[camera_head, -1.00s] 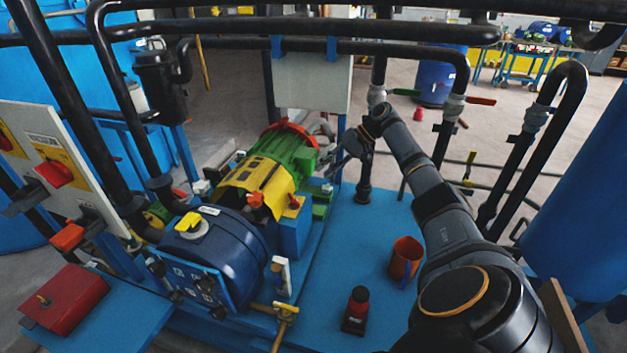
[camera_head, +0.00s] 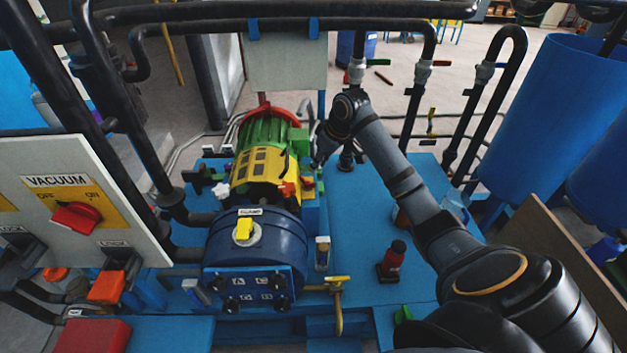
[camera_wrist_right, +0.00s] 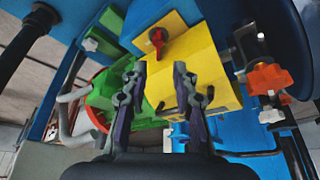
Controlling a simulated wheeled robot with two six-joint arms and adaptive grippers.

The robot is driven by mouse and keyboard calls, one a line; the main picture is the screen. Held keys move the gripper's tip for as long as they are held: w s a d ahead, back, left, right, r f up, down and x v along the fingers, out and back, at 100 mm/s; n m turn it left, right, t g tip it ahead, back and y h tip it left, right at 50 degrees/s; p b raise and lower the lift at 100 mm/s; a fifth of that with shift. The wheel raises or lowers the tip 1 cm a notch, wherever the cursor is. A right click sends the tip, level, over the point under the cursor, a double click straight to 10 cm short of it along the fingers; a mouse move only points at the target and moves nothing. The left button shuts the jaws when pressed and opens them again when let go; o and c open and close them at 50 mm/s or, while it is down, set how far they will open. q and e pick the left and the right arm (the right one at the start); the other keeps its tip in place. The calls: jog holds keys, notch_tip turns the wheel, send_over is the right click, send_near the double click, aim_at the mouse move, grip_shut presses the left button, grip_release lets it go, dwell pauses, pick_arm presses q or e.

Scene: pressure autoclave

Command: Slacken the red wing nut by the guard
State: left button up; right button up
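The yellow guard (camera_head: 262,172) sits between the green motor (camera_head: 265,132) and the blue pump body (camera_head: 255,240). A small red wing nut (camera_head: 308,183) shows at the guard's right side. In the right wrist view the red wing nut (camera_wrist_right: 157,38) stands on a yellow surface, beyond my fingertips. An orange knob (camera_wrist_right: 270,79) is farther right in that view, and also shows in the head view (camera_head: 288,188). My right gripper (camera_wrist_right: 160,72) is open, its fingers apart with nothing between them. In the head view it (camera_head: 320,160) is right of the motor. My left gripper is out of view.
Black pipes (camera_head: 410,100) rise behind my right arm. A vacuum switch panel (camera_head: 80,200) stands at left. A yellow-handled valve (camera_head: 335,287) is at the front.

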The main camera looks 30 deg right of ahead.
aim_at(308, 183)
jog(key=x, duration=0.9)
jog(key=shift+f, duration=0.25)
jog(key=shift+w+f, duration=0.25)
jog(key=shift+f, duration=0.25)
jog(key=shift+c, duration=0.2)
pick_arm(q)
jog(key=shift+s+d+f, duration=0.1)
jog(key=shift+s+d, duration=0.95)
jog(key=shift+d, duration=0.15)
pick_arm(e)
grip_shut()
